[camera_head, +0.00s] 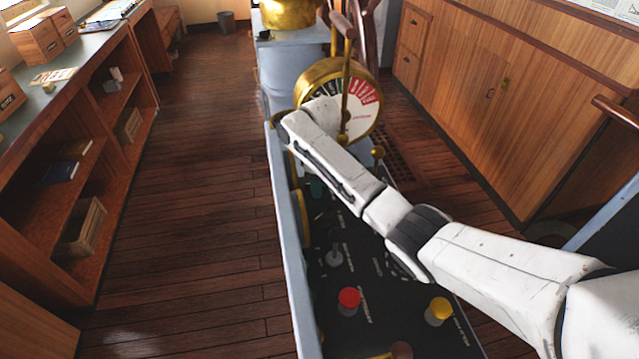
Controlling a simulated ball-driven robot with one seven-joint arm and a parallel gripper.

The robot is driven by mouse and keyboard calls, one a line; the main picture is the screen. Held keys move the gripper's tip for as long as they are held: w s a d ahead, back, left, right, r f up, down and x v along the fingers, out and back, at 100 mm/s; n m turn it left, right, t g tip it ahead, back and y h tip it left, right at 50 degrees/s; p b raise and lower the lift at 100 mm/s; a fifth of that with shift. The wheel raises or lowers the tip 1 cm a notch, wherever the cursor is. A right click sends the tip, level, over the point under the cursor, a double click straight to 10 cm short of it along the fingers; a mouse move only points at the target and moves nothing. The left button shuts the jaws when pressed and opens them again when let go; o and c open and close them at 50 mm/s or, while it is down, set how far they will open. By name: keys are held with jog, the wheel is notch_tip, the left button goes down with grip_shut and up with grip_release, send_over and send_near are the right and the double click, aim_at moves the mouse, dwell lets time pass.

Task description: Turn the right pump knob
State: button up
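A dark console panel (377,308) carries a red knob (349,298) and a yellow knob (438,309), both upright. A grey lever (335,250) stands behind the red knob. A teal knob (317,188) shows just below my arm, partly hidden. The labels are too small to read, so I cannot tell which is the right pump knob. My arm reaches across the console from the lower right. My gripper (287,128) is at its far end, over the console's left edge near the brass dial; its fingers are hidden or too unclear to judge.
A brass telegraph dial (367,122) with a tall lever stands close beside my forearm. Behind it is a wooden wheel (362,35). Wooden shelves (95,165) line the left, and cabinets (480,90) line the right. The plank floor (190,215) left of the console is clear.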

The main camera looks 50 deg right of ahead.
notch_tip(320, 180, up, 11)
jog(key=p, duration=0.1)
jog(key=shift+f, duration=0.15)
dwell(0.8)
